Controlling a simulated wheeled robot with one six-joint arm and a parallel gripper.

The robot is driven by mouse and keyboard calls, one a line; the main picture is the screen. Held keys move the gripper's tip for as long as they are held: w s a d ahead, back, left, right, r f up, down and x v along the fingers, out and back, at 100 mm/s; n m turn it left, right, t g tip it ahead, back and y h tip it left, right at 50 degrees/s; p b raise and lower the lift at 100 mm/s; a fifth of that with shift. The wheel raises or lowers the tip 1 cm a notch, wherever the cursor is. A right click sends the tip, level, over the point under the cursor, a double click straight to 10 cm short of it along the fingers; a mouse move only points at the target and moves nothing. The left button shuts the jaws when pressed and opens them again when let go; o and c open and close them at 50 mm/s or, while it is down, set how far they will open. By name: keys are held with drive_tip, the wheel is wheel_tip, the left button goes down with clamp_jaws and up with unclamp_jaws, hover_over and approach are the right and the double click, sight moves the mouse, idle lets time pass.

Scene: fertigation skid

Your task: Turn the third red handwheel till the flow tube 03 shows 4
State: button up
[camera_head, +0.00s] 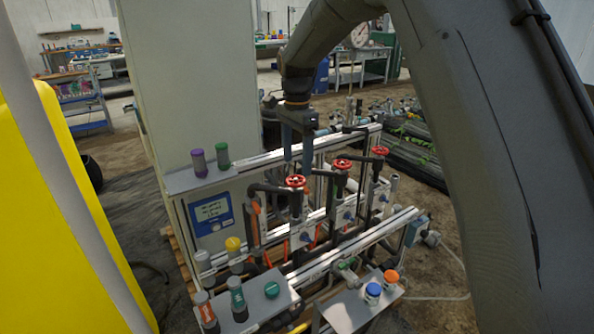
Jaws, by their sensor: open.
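Three red handwheels stand in a row on the skid. The front left one (295,181) is nearest, the middle one (342,164) is behind it to the right, and the farthest right one (380,150) is third counting from the left. My gripper (298,164) points down with its fingers apart and empty. In the picture its tips end just above the front left wheel; whether they touch it I cannot tell. It is left of the third wheel. Pale upright panels (301,236) stand below the wheels; no flow tube number or reading is legible.
Metal frame rails (385,232) run in front of the wheels. Purple-capped (198,160) and green-capped (223,155) bottles stand at left. A front plate (262,302) holds a green knob (272,290). Blue (373,290) and orange (391,277) caps stand at front right.

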sight(297, 179)
drive_tip(key=shift+f+p, duration=0.4)
drive_tip(key=shift+f, duration=1.9)
drive_tip(key=c, duration=1)
